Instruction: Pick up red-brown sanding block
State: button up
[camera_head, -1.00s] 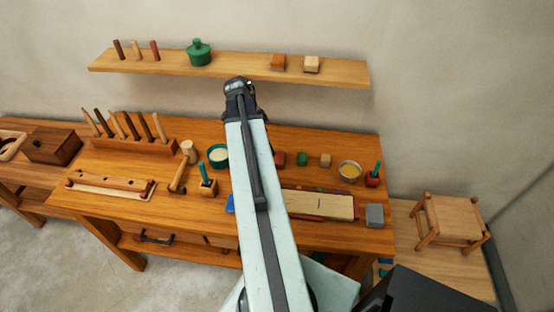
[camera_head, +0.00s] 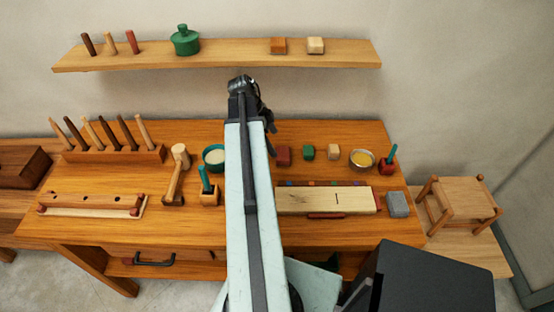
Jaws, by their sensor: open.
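A red-brown block (camera_head: 283,155) sits on the workbench, just right of my arm and left of a small green block. It looks like the sanding block and shows clear of the arm. My gripper (camera_head: 266,117) is at the far end of my pale arm, dark and partly hidden behind the wrist. It is open, with nothing seen in it. In the picture it lies above and slightly left of the red-brown block, apart from it; its height over the bench is hard to tell.
A green block (camera_head: 308,152), tan block (camera_head: 333,152) and yellow-filled bowl (camera_head: 362,159) stand to the right. A teal bowl (camera_head: 214,157) is left of my arm. A pale board (camera_head: 325,200) lies in front. The wall shelf (camera_head: 220,59) runs behind.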

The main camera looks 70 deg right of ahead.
aim_at(282, 153)
jog(key=b+x, duration=0.2)
jog(key=shift+f, duration=0.35)
jog(key=shift+s, duration=0.15)
jog(key=b+x, duration=0.5)
jog(key=shift+s+d, duration=0.15)
jog(key=shift+s, duration=0.05)
jog(key=shift+r, duration=0.15)
jog(key=shift+c, duration=0.4)
jog(key=c, duration=1.4)
jog(key=shift+r, duration=0.15)
notch_tip(282, 153, up, 10)
jog(key=p, duration=1)
